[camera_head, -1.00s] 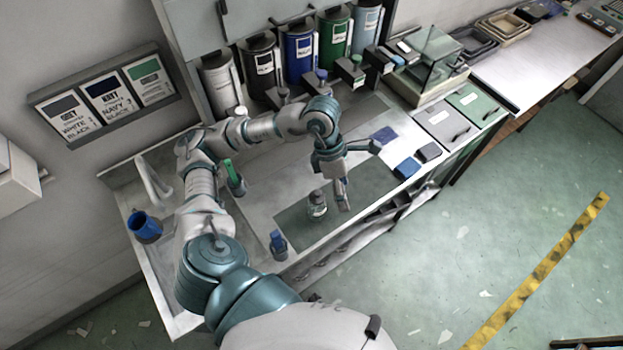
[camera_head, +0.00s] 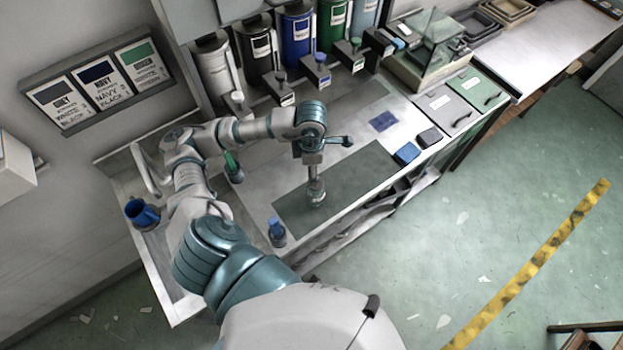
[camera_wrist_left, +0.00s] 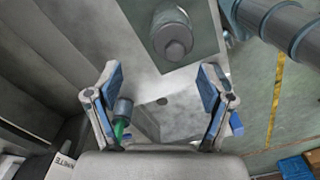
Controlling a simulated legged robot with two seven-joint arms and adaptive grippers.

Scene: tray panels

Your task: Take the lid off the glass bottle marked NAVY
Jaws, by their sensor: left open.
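A clear glass bottle with a grey lid (camera_head: 317,193) stands upright on the dark green mat (camera_head: 360,180). In the left wrist view its round lid (camera_wrist_left: 174,48) shows from above. A blue-capped bottle (camera_head: 277,233) stands nearer me and a green-capped bottle (camera_head: 233,168) farther left. I cannot read a NAVY label on any of these bottles. My left gripper (camera_head: 312,160) hangs above the grey-lidded bottle; its fingertips are hard to make out there. In the left wrist view the gripper (camera_wrist_left: 161,78) is open and empty, with the lid beyond its fingertips. My right gripper is not in view.
Wall cards (camera_head: 100,84) hang at the left, the middle one headed NAVY. A blue mug (camera_head: 141,213) stands at the bench's left end. Several labelled canisters (camera_head: 298,45) line the back.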

